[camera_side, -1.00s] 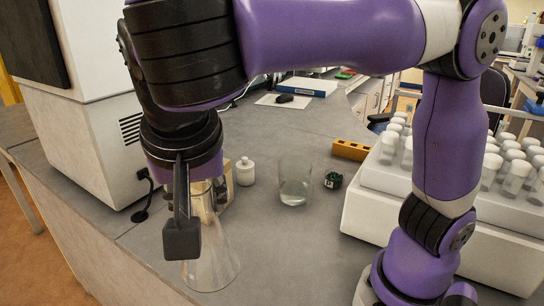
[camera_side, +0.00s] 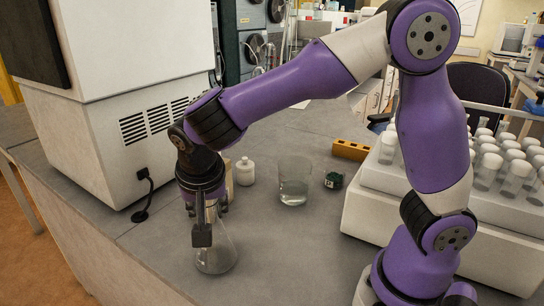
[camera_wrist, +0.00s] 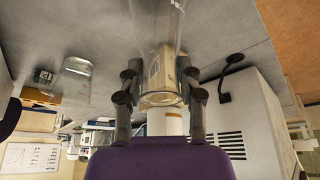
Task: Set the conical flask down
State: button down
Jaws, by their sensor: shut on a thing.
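The clear glass conical flask (camera_side: 216,257) is upright at the front left of the grey bench in the side view. My gripper (camera_side: 204,234) is shut on its neck from above, fingers pointing down. The flask's base is at or very near the bench top; I cannot tell whether it touches. In the wrist view the flask (camera_wrist: 166,28) runs up from between the fingers of my gripper (camera_wrist: 159,80), and its round mouth faces the camera. A finger hides part of the neck in the side view.
A glass beaker (camera_side: 294,184), a white bottle (camera_side: 245,172) and a small dark green object (camera_side: 333,180) stand behind and right. A large white machine (camera_side: 120,110) is at left, a tube rack (camera_side: 440,215) at right. The bench between flask and rack is clear.

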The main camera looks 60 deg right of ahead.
jog(key=shift+f, duration=0.4)
jog(key=shift+c, duration=2.4)
grip_release()
jog(key=v, duration=1.1)
jog(key=s+d+r+n+t, duration=0.1)
jog(key=s+d+r+n, duration=0.15)
jog(key=d, duration=0.55)
jog(key=s+d+f+n+t+y, duration=0.1)
jog(key=s+d+f+n+y, duration=0.1)
jog(key=s+f+n, duration=0.3)
jog(key=shift+s+d+f+n+y, duration=0.25)
jog(key=shift+s+n+y, duration=0.45)
jog(key=shift+s, duration=0.4)
